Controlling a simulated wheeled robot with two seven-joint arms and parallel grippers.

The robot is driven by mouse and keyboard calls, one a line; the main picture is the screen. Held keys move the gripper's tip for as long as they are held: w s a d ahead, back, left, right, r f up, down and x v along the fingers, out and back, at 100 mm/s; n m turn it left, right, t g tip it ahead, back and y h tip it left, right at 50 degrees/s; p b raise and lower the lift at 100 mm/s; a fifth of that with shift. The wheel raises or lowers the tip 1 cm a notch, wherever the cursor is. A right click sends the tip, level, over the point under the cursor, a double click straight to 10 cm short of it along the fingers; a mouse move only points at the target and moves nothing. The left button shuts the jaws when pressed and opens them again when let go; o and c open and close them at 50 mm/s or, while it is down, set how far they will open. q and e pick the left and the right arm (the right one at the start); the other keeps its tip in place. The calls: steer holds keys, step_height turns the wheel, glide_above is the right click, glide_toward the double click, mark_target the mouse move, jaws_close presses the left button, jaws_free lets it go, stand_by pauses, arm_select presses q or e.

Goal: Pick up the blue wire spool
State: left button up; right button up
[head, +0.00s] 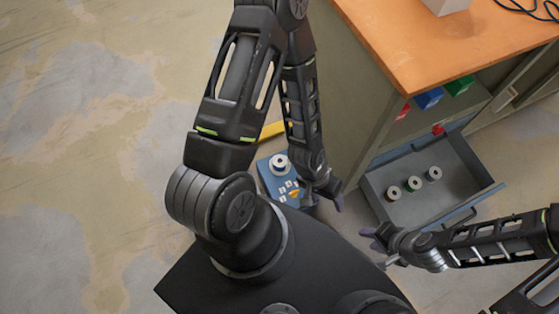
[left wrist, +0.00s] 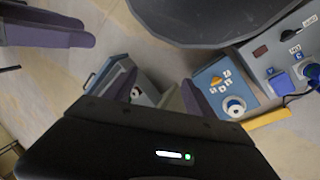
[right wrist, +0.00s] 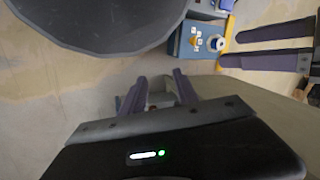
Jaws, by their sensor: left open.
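A white spool with a blue-looking centre (left wrist: 235,107) sits on the face of a blue socket box (left wrist: 211,78) in the left wrist view. In the head view this spool (head: 279,162) is on the blue box, left of my left gripper; its centre looks dark there. It also shows in the right wrist view (right wrist: 216,43). My left gripper (head: 324,198) is open and empty between the box and the drawer. My right gripper (head: 377,246) is open and empty below the drawer's near edge. Its spread fingers (right wrist: 161,94) show in the right wrist view.
A grey panel (left wrist: 285,60) stands beside the blue box. Floor at left is clear.

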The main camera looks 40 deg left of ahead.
arm_select(q)
steer(key=shift+o, duration=1.3)
steer(key=w+a+f+b, duration=0.2)
steer(key=a+f+b, duration=0.1)
steer(key=f+b, duration=0.2)
steer(key=w+a+f+m+y+b, duration=0.1)
steer(key=w+a+f+b, duration=0.2)
steer(key=f+b, duration=0.2)
step_height(320, 180, down, 2)
steer(key=shift+w+a+f, duration=0.25)
steer(key=shift+w+a, duration=0.1)
steer(key=shift+a, duration=0.05)
steer(key=m+y+b, duration=0.3)
steer(key=b, duration=1.6)
glide_above(279, 161)
steer(key=shift+g, duration=0.3)
steer(key=f, duration=1.3)
steer(key=shift+d+f, duration=0.4)
steer(key=shift+a, duration=0.35)
steer(key=shift+a+r, duration=0.1)
steer(key=shift+r, duration=0.05)
arm_select(e)
step_height(279, 161, down, 31)
steer(key=w+d, duration=0.1)
steer(key=w, duration=0.1)
steer(key=shift+w+d+f+t, duration=0.2)
steer(key=shift+w+d+t, duration=0.05)
steer(key=shift+d+t, duration=0.05)
